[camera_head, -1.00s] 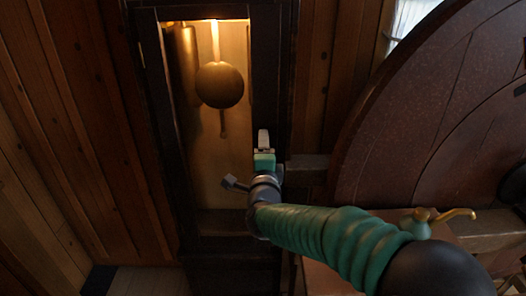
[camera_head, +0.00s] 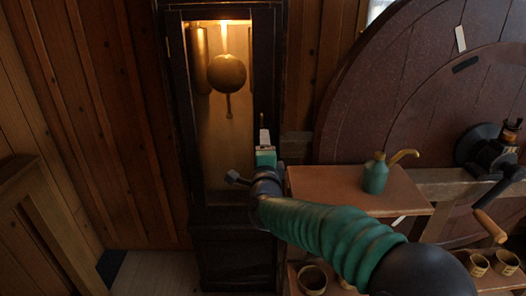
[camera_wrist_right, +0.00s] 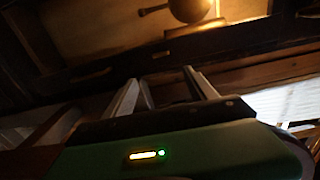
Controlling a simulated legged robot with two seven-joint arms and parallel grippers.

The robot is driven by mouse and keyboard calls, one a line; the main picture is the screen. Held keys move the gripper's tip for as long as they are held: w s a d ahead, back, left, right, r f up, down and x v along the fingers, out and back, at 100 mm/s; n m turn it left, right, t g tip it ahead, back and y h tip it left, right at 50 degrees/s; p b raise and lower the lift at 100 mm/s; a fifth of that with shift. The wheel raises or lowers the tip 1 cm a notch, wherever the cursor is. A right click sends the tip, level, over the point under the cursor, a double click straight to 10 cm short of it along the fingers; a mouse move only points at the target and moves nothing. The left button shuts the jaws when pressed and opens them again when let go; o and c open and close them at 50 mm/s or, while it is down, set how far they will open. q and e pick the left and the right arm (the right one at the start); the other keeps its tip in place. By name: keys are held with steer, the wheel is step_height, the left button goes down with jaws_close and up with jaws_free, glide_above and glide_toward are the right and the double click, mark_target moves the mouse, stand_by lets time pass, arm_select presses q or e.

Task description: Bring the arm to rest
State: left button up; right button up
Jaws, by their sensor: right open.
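My right arm, sleeved in ribbed green, comes in from the lower right of the head view. Its gripper (camera_head: 264,138) is in front of the right edge of a tall dark clock case (camera_head: 264,75). In the right wrist view the two pale fingers of the gripper (camera_wrist_right: 160,82) stand apart with nothing between them. The case's lit opening shows a round brass pendulum bob (camera_head: 227,73), which also shows at the top of the wrist view (camera_wrist_right: 190,8). My left gripper is not in view.
Right of the arm, a green oil can (camera_head: 375,175) with a brass spout stands on a wooden shelf (camera_head: 335,190). A large dark red wheel (camera_head: 400,90) and a crank with a wooden handle (camera_head: 489,226) are behind. Small cups (camera_head: 478,265) stand lower right. A wooden panel (camera_head: 35,215) is at left.

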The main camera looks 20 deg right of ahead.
steer(key=s+a+f+n+g+y, duration=0.2)
steer(key=s+f+n+g+y, duration=0.1)
steer(key=s+f+n, duration=0.4)
steer(key=s+a+f+n+g+y, duration=0.25)
steer(key=f+n, duration=0.25)
steer(key=f, duration=0.5)
steer(key=s+d+f+n+g, duration=0.2)
steer(key=s+f+n+g, duration=0.4)
steer(key=s, duration=0.7)
steer(key=s+d+f+n+g, duration=0.2)
steer(key=s+f+n+g, duration=0.15)
steer(key=s+f, duration=0.7)
steer(key=w+a+p+v, duration=0.1)
steer(key=p+v, duration=1.6)
steer(key=v, duration=0.1)
steer(key=shift+w+r+h, duration=0.3)
steer(key=shift+r+h, duration=0.15)
steer(key=shift+r, duration=0.15)
steer(key=shift+a, duration=0.1)
